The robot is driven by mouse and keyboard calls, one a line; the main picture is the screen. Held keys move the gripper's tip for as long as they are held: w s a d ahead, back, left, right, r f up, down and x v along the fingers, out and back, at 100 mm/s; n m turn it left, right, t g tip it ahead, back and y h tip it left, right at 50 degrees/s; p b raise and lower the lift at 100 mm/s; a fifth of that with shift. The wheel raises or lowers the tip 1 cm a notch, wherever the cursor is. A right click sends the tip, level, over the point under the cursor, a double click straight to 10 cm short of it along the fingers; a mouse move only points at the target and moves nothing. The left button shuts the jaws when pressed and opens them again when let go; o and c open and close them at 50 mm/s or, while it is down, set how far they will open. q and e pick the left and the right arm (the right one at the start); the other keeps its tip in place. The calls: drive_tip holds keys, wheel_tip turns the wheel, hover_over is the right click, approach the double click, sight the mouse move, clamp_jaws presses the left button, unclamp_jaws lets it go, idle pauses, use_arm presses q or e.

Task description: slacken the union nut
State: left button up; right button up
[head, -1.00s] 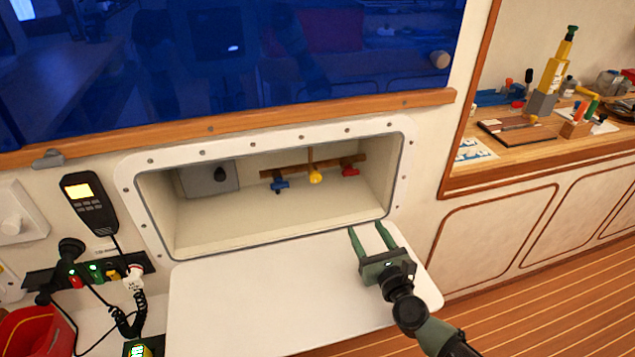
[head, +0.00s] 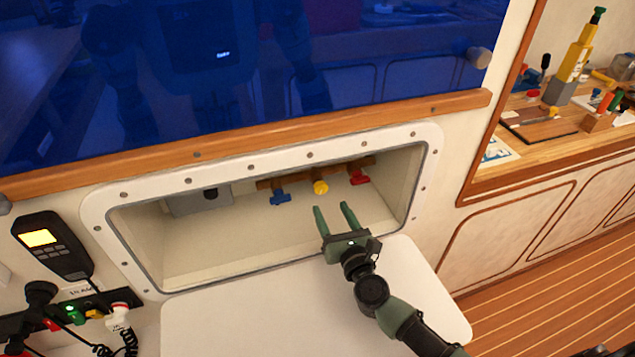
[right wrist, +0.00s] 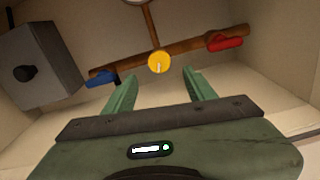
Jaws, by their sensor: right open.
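A copper pipe (head: 334,171) runs across the back of the open wall recess. It carries a blue handle (head: 280,197), a round yellow fitting (head: 320,187) and a red handle (head: 359,178). I cannot make out for sure which part is the union nut. In the right wrist view the yellow fitting (right wrist: 159,62) sits where a vertical pipe (right wrist: 151,25) meets the cross pipe, ahead of the gap between my fingers. My right gripper (head: 332,206) is open and empty at the recess mouth, short of the pipe. My left gripper is out of view.
A grey box with a dark knob (right wrist: 40,66) stands at the left inside the recess. The white recess rim (head: 248,167) and lowered flap (head: 250,315) bound the opening. A handset (head: 45,245) and cables are at left; a cluttered workbench (head: 545,120) is at right.

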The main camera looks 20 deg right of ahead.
sight(322, 190)
drive_tip(key=shift+w+r, duration=0.1)
drive_tip(key=shift+w, duration=0.35)
drive_tip(key=w, duration=0.3)
drive_tip(key=shift+w+r, duration=0.1)
drive_tip(key=shift+r, duration=0.15)
drive_tip(key=shift+w+a+f, duration=0.1)
drive_tip(key=shift+w+f, duration=0.1)
drive_tip(key=shift+w, duration=1.2)
clamp_jaws()
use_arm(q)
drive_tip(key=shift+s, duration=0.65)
